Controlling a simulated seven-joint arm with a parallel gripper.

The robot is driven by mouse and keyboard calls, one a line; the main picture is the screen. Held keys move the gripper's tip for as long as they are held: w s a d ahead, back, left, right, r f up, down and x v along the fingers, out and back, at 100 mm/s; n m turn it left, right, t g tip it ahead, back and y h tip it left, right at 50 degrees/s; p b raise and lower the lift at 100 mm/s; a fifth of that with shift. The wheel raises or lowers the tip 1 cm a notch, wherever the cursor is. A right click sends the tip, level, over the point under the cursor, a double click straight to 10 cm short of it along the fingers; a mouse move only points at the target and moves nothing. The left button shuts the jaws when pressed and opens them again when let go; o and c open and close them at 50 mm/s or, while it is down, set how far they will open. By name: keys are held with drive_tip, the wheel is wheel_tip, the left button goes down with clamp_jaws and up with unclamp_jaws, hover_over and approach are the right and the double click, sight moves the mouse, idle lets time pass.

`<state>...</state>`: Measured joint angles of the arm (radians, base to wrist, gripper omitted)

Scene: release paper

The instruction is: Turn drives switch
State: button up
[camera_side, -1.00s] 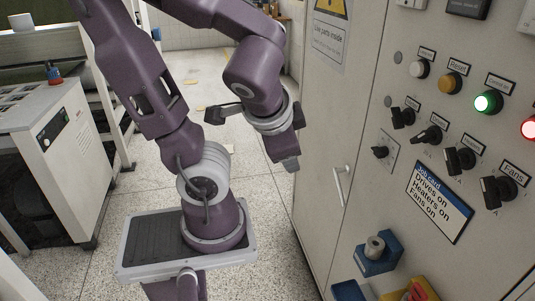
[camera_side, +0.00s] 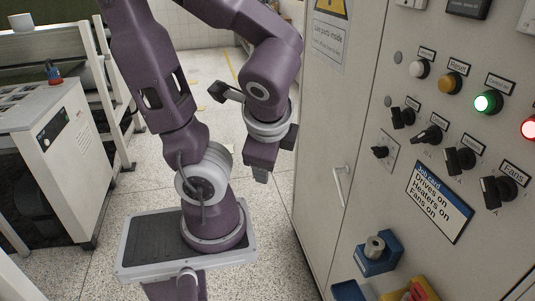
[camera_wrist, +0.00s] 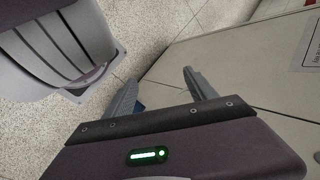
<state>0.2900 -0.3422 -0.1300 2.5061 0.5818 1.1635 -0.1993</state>
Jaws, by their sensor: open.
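A row of black rotary switches sits on the grey cabinet's front at the right of the side view. The rightmost switch (camera_side: 497,191) is labelled Fans; the others are a switch (camera_side: 459,160), a switch (camera_side: 429,135) and a switch (camera_side: 403,117). Their labels are too small to read surely, so I cannot tell which is the drives switch. My gripper (camera_side: 261,176) points down, left of the cabinet and well apart from the switches. In the wrist view my gripper (camera_wrist: 160,90) has its two fingers apart with nothing between them. No switch shows there.
The cabinet (camera_side: 330,120) has a door handle (camera_side: 340,187). A job card (camera_side: 440,202) reads drives, heaters and fans on. A blue holder (camera_side: 378,262) juts out below. A green lamp (camera_side: 488,102) and a red lamp (camera_side: 530,128) glow.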

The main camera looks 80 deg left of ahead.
drive_tip(key=shift+c, duration=0.3)
drive_tip(key=c, duration=0.7)
drive_tip(key=shift+o, duration=0.2)
drive_tip(key=n+t, duration=0.3)
drive_tip(key=n, duration=0.1)
approach(423, 135)
wheel_tip(423, 135, down, 3)
drive_tip(key=a, duration=0.2)
drive_tip(key=shift+t+y, duration=0.3)
drive_tip(key=shift+y, duration=0.1)
drive_tip(key=x, duration=0.4)
drive_tip(key=w+x, duration=0.1)
drive_tip(key=x, duration=0.2)
drive_tip(key=shift+d, duration=0.25)
drive_tip(key=shift+c, duration=0.4)
clamp_jaws()
